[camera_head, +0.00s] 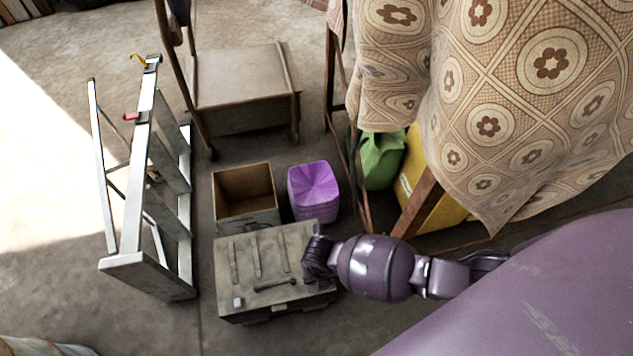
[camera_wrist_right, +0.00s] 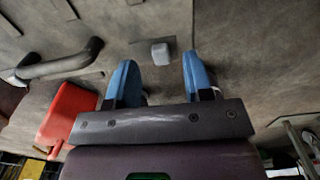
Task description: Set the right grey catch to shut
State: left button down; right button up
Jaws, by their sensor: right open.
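A grey weathered case (camera_head: 232,256) stands on the floor in the head view, with a dark bar handle (camera_head: 275,284) on it. One small light grey catch (camera_head: 239,302) shows left of the handle. My right gripper (camera_head: 314,262) is over the case's right part and hides what lies beneath it. In the right wrist view, my blue fingers (camera_wrist_right: 160,76) are spread and empty. A grey catch (camera_wrist_right: 160,53) shows centred just beyond the fingertips, right of the handle (camera_wrist_right: 62,64). Whether it is open or shut, I cannot tell. My left gripper is not in view.
An open box (camera_head: 244,194) and a purple ribbed container (camera_head: 314,190) stand behind the case. A metal stepladder (camera_head: 124,262) is at left. A cloth-draped table (camera_head: 500,90) is at right. A red block (camera_wrist_right: 66,113) shows beside my gripper in the wrist view.

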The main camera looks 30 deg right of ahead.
jog(key=shift+f+b, duration=0.6)
jog(key=shift+f, duration=1.05)
jog(key=shift+c, duration=0.5)
grip_shut()
